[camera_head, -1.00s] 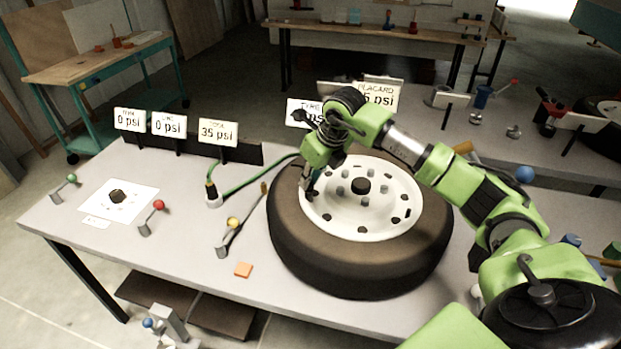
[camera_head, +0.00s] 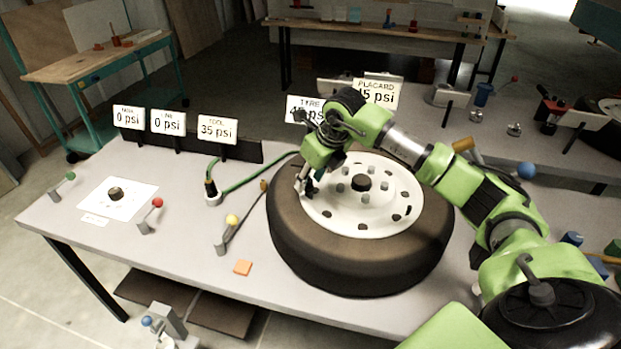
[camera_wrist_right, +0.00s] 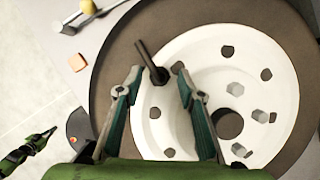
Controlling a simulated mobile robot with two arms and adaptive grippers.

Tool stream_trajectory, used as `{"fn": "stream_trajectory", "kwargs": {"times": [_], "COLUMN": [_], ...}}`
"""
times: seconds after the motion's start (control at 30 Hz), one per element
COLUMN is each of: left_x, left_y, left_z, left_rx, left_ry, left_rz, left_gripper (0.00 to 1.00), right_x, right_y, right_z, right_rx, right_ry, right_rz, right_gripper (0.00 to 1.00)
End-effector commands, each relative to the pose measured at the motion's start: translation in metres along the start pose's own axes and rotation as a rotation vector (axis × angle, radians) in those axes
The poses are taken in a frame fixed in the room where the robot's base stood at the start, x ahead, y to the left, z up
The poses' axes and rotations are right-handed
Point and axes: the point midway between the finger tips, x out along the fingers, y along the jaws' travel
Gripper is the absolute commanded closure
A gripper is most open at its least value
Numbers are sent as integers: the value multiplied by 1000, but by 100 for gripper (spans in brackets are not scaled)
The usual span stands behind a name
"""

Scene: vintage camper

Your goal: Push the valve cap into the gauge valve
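A black valve stem (camera_wrist_right: 148,58) stands out of the white wheel rim near its edge. It shows between and just past my right fingertips in the wrist view, with a gap on both sides. I cannot make out a separate cap on it. My right gripper (camera_head: 307,187) is over the left side of the rim; in the wrist view my right gripper (camera_wrist_right: 159,72) has its fingers apart and holds nothing. A green arm part with a dark tip (camera_wrist_right: 45,135), probably my left gripper, shows at the lower left of the wrist view; its finger state is unclear.
The tyre (camera_head: 350,270) lies flat on the grey bench. Left of it are a yellow-knobbed lever (camera_head: 231,222), an orange square (camera_head: 243,268), a green hose (camera_head: 245,180) and a white sheet (camera_head: 117,198) with a black piece. Psi signs (camera_head: 217,129) stand behind.

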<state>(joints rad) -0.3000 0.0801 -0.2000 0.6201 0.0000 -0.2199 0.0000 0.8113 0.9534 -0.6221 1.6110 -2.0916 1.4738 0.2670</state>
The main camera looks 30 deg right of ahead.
Motion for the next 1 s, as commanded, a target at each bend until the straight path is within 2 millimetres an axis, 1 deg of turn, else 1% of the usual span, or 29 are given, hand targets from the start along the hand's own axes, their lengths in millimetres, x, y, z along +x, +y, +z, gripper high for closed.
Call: {"fn": "stream_trajectory", "kwargs": {"times": [0.07, 0.17, 0.27, 0.5, 0.6, 0.7, 0.83, 1.0], "left_x": [0, 0, 0, 0, 0, 0, 0, 0], "left_y": [-2, -2, -1, 0, 0, 0, 0, 0], "left_z": [1, 1, 1, 0, 0, 0, 0, 0], "left_rx": [0, 0, 0, 0, 0, 0, 0, 0], "left_ry": [-1, -1, -1, 0, 0, 0, 0, 0], "left_rz": [-2, -2, -1, 0, 0, 0, 0, 0], "left_gripper": [100, 100, 100, 100, 100, 100, 100, 100], "right_x": [-1, -10, -26, -78, -96, -109, -118, -120], "right_y": [0, 0, -1, -1, 0, -1, 0, 0], "right_z": [0, 1, 1, 1, 1, 1, 0, 0], "right_rx": [0, -1, 0, 0, -1, 0, 0, 0], "right_ry": [0, -2, -4, -4, -4, -2, -1, 1], "right_rz": [0, -1, -2, -2, -1, -1, 0, 0], "right_gripper": [65, 65, 65, 65, 65, 65, 65, 65]}}
